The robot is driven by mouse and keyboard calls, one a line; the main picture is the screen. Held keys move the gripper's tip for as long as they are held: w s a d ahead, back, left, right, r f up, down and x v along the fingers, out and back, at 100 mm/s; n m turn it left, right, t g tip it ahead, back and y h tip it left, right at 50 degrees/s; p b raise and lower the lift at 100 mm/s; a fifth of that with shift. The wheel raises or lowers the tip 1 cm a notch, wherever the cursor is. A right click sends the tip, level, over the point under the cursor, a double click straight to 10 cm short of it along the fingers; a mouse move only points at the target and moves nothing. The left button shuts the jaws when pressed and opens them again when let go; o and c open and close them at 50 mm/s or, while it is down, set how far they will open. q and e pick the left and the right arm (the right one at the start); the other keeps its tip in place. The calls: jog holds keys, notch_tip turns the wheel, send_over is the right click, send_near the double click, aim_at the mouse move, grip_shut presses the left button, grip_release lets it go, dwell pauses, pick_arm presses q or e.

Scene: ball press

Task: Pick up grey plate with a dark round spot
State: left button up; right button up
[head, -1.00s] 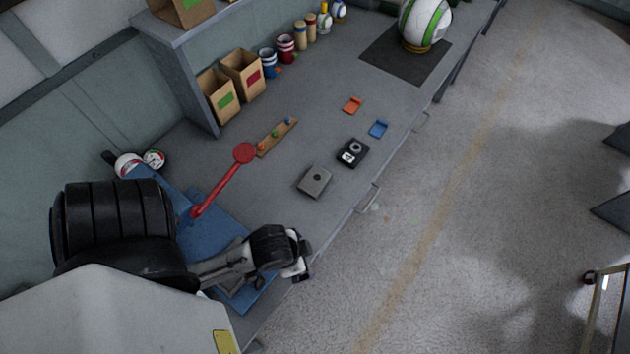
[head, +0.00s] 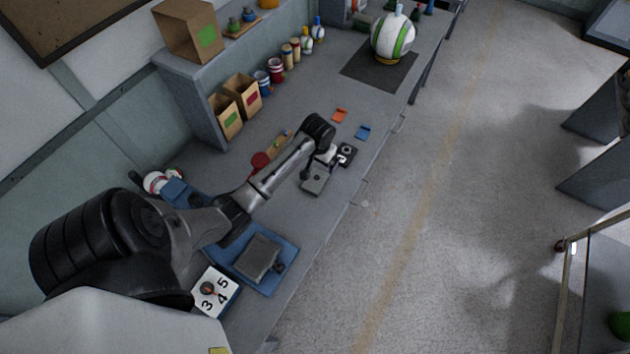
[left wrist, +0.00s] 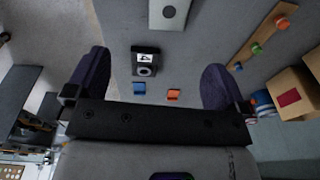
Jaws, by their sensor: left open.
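The grey plate (head: 314,182) with a dark round spot lies flat on the grey bench, near its front edge. In the left wrist view the plate (left wrist: 183,14) is at the top edge, partly cut off, and its dark spot shows. My left gripper (head: 318,166) is over the bench just by the plate and hides part of it in the head view. In the left wrist view its two dark fingers (left wrist: 158,82) are wide apart with nothing between them but bench and small parts farther off. My right gripper is not in view.
Blue (head: 363,132) and orange (head: 340,115) pieces lie farther along. A wooden strip with coloured pegs (left wrist: 262,36) is beside the plate. A blue press base (head: 282,262) stands nearer me.

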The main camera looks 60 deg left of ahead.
pick_arm(q)
notch_tip(320, 180, down, 2)
jog(key=s+a+n+g+h, duration=0.1)
jog(key=a, duration=0.1)
jog(key=b, duration=0.1)
send_over(313, 183)
notch_tip(313, 183, down, 8)
jog(key=shift+d+r, duration=0.1)
jog(key=shift+f+b, duration=0.55)
jog(key=shift+f, duration=2.4)
jog(key=shift+c, duration=0.3)
jog(key=c, duration=1)
jog(key=shift+c, duration=0.4)
jog(key=shift+r, duration=0.15)
